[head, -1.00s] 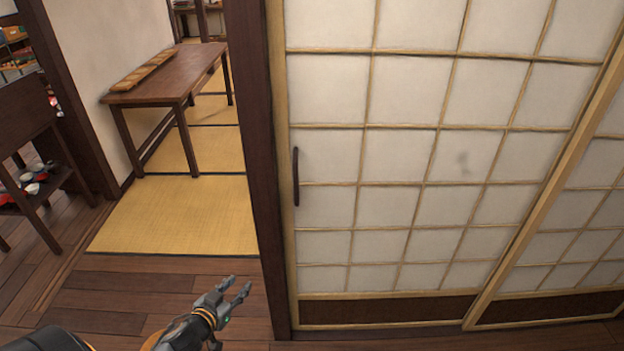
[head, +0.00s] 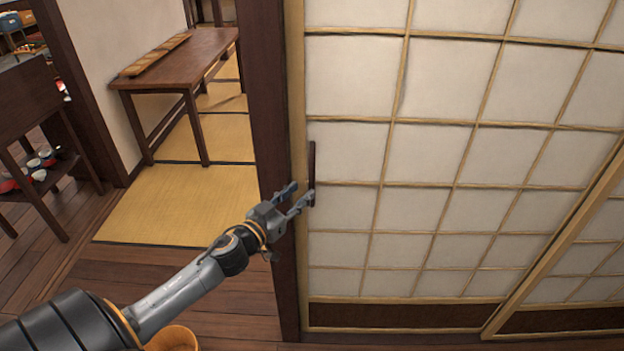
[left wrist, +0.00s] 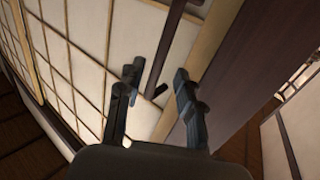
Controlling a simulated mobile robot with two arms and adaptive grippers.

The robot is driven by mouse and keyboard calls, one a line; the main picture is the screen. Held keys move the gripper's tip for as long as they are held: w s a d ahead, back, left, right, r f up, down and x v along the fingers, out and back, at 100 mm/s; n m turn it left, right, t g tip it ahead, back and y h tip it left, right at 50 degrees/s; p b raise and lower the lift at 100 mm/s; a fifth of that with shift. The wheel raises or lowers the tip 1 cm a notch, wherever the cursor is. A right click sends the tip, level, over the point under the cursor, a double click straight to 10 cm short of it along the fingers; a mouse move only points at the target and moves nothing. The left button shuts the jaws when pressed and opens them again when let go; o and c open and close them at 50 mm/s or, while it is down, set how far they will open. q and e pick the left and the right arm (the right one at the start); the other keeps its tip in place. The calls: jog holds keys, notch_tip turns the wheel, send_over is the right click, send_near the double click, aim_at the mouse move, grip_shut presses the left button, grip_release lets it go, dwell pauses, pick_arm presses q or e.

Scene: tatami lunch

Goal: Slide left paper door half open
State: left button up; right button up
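The left paper door (head: 445,75) is a pale panel with a wooden lattice. Its left edge stands against a dark post (head: 268,110). A dark upright handle (head: 312,160) is near that edge. My left gripper (head: 303,192) is at the handle's lower part, its fingers apart. In the left wrist view, the handle (left wrist: 170,45) runs down toward the space between the open fingertips (left wrist: 157,74). I cannot tell whether they touch it. The right gripper is not in view.
A second paper panel (head: 595,245) stands at the right. Left of the post is an opening with yellow tatami (head: 185,205) and a wooden table (head: 185,60). A dark shelf (head: 30,115) with bowls stands at far left.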

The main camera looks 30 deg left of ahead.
aim_at(310, 184)
pick_arm(q)
jog(key=w+p, duration=0.1)
jog(key=w, duration=0.5)
jog(key=shift+d, duration=0.1)
grip_shut()
